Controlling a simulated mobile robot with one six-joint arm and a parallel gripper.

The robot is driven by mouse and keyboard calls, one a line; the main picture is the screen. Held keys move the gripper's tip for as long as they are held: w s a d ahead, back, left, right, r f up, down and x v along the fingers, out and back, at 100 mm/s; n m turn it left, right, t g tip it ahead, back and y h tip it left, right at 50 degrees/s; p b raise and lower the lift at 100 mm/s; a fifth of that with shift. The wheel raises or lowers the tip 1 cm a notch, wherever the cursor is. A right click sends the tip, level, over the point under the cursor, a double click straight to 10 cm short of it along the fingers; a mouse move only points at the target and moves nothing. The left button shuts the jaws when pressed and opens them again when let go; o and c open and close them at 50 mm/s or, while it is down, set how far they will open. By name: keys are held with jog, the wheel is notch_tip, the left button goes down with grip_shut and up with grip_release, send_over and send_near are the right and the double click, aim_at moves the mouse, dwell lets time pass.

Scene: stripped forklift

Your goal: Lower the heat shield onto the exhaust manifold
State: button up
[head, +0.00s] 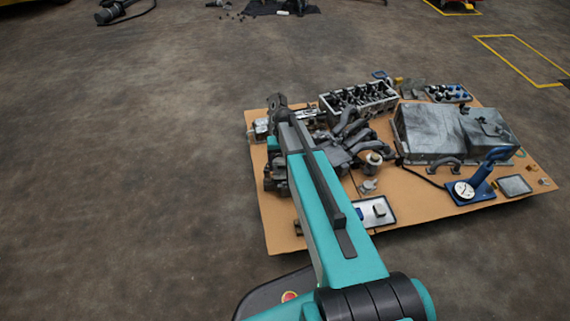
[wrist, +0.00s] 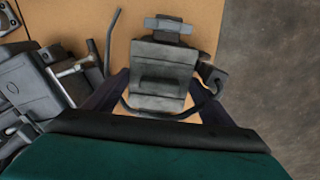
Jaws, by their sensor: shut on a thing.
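My gripper (wrist: 164,88) shows in the wrist view with its two dark fingers on either side of a grey stepped metal piece, apparently the heat shield (wrist: 160,65). The fingers are shut on it. A thin bent dark rod crosses its near end. The piece is over the cardboard, near its edge. In the head view my arm hides the gripper and the held piece. The exhaust manifold (head: 352,135), a cluster of curved grey pipes, lies on the cardboard just right of my arm. The gap between shield and manifold cannot be judged.
The cardboard sheet (head: 420,210) carries a cylinder head (head: 358,99), a large grey housing (head: 440,132), a blue gauge tool (head: 483,180) and a small tray (head: 376,211). A grey cover (wrist: 25,85) shows left in the wrist view. Bare floor lies left of the sheet.

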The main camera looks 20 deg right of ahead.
jog(key=shift+f, duration=0.6)
jog(key=shift+p, duration=0.45)
dwell(1.2)
jog(key=o, duration=1.3)
jog(key=shift+f, duration=0.1)
jog(key=shift+a, duration=0.1)
notch_tip(320, 180, up, 14)
jog(key=p, duration=0.4)
jog(key=shift+d, duration=0.2)
